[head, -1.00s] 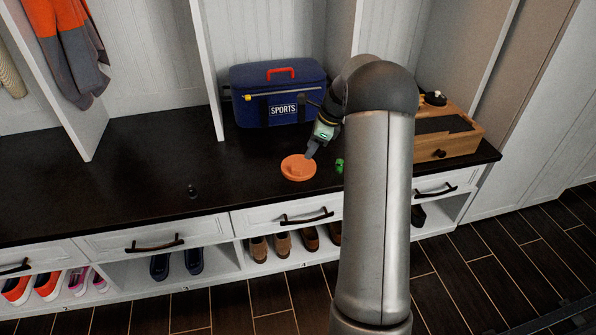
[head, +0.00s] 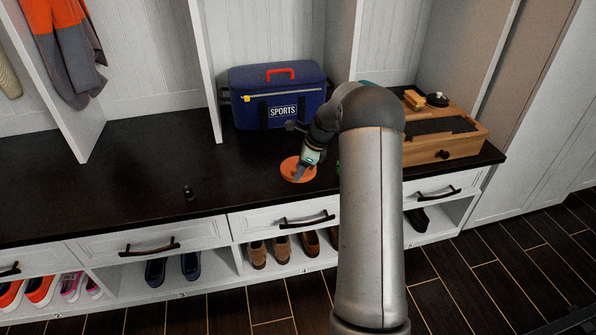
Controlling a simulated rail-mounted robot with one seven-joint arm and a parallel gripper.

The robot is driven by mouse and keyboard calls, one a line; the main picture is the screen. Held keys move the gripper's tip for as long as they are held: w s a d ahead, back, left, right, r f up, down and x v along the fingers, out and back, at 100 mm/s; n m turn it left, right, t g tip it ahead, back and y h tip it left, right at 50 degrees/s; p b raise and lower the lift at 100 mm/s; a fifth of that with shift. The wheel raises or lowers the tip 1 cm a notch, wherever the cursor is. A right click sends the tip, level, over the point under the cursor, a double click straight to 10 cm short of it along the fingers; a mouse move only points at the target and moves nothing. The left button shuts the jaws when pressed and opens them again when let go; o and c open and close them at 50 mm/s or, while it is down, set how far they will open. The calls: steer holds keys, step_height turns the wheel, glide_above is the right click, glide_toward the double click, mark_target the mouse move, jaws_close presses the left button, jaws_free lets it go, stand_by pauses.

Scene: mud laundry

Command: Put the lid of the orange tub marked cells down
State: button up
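A round, flat orange lid (head: 290,174) shows in the head view on the dark bench top, in front of the blue sports bag. It appears to lie flat. My gripper (head: 299,174) points down over the right half of the lid, and its fingertips overlap the lid in the picture. I cannot tell whether they touch it or how far apart the fingers are. No orange tub body and no "cells" marking can be made out; my arm hides part of the bench to the right.
The blue sports bag (head: 257,104) stands behind my gripper. A wooden box (head: 428,150) is to the right, beyond my arm. A bit of a green thing shows beside my arm. A small dark object (head: 188,192) lies left on the bench (head: 120,175), which is otherwise clear there.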

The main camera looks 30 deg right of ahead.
jaws_close()
steer(key=shift+r, duration=0.15)
